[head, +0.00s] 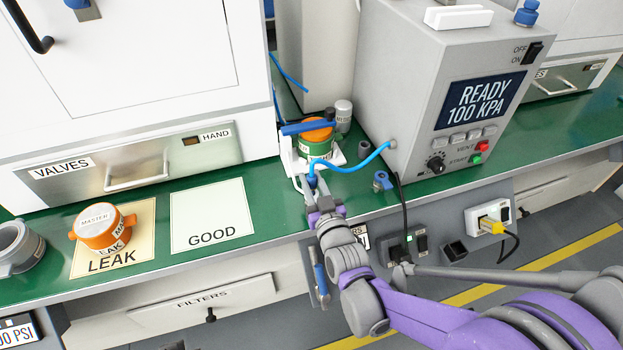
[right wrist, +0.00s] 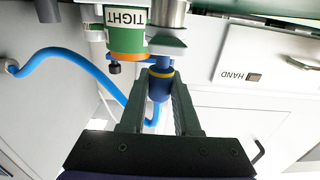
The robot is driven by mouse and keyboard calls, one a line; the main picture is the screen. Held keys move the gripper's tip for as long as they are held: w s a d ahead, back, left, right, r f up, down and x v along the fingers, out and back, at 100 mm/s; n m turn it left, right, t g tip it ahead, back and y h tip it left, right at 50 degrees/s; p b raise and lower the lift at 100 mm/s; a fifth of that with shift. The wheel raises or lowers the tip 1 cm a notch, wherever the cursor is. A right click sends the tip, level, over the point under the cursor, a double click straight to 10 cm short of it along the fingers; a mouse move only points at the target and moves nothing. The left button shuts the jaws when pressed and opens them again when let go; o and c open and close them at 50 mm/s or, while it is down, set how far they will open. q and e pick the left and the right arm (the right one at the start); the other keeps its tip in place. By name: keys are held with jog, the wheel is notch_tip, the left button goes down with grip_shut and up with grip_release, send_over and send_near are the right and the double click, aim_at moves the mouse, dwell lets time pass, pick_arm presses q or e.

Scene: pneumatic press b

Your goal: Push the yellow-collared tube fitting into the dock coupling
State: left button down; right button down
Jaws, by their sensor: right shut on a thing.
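The blue tube fitting with its yellow collar (right wrist: 160,88) is between the fingers of my right gripper (right wrist: 157,104), which is shut on it. In the head view my right gripper (head: 311,190) is just in front of the dock (head: 285,155), and the fitting is mostly hidden there. The fitting's collared end faces the dock coupling (right wrist: 158,60) and lines up closely with it. I cannot tell whether it is seated or only touching. An orange and green part labelled TIGHT (right wrist: 126,38) sits in the dock. My left gripper is not in view.
A blue tube (head: 350,168) runs from the fitting to the grey tester (head: 420,90), which reads READY 100 KPA. A small blue fitting (head: 382,181) stands to the right. The GOOD mat (head: 213,215) is empty; an orange MASTER part (head: 100,226) sits on the LEAK mat.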

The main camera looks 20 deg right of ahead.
jog(key=shift+f+b, duration=0.65)
jog(key=shift+f, duration=0.25)
jog(key=c, duration=0.6)
grip_release()
jog(key=shift+r, duration=0.1)
jog(key=shift+o, duration=0.2)
jog(key=s+p, duration=0.1)
jog(key=s, duration=0.9)
jog(key=shift+s+d, duration=0.15)
jog(key=shift+s, duration=0.25)
